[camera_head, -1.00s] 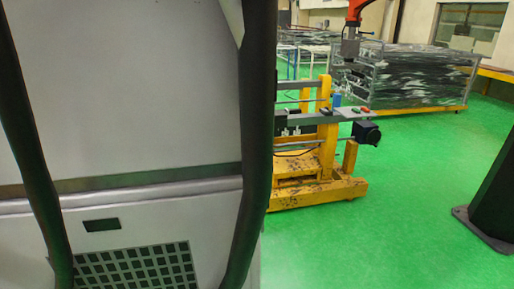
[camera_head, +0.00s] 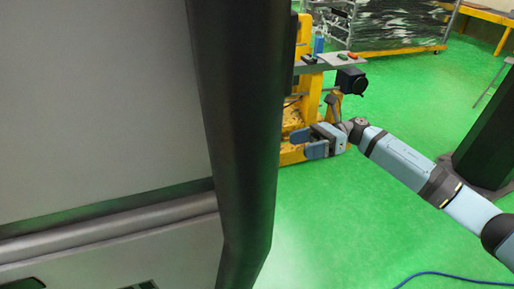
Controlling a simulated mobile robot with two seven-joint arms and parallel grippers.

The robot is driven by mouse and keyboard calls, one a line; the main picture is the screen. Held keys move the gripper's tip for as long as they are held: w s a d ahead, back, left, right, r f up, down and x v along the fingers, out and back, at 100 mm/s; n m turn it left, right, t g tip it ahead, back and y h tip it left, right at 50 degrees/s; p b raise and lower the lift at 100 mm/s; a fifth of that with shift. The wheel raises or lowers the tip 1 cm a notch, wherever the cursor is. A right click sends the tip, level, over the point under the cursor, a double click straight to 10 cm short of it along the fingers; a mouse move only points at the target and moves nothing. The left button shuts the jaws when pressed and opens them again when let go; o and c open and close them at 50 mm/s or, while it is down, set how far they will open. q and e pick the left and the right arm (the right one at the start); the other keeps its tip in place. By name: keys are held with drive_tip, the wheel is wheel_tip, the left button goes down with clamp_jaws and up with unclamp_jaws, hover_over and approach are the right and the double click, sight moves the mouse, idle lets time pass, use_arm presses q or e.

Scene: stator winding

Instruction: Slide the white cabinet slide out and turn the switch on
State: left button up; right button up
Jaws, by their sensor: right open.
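A large white-grey cabinet (camera_head: 90,90) fills the left of the head view, very close. A thick dark vertical bar (camera_head: 232,120) runs along its right edge and bends near the bottom. A horizontal rail (camera_head: 110,228) crosses the cabinet low down. I cannot tell which part is the slide, and I see no switch. My right gripper (camera_head: 301,144) is open and empty, pointing left towards the dark bar, with a visible gap between them. My left gripper is not in view.
A yellow machine stand (camera_head: 294,118) with a grey shelf (camera_head: 322,62) stands behind my right gripper. A black pillar (camera_head: 490,135) stands at the right. A blue cable (camera_head: 455,275) lies on the open green floor (camera_head: 345,225).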

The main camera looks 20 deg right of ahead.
sight(259, 155)
drive_tip(key=a+p, duration=0.4)
drive_tip(key=a, duration=0.8)
drive_tip(key=shift+s+a, duration=0.15)
drive_tip(key=c, duration=0.9)
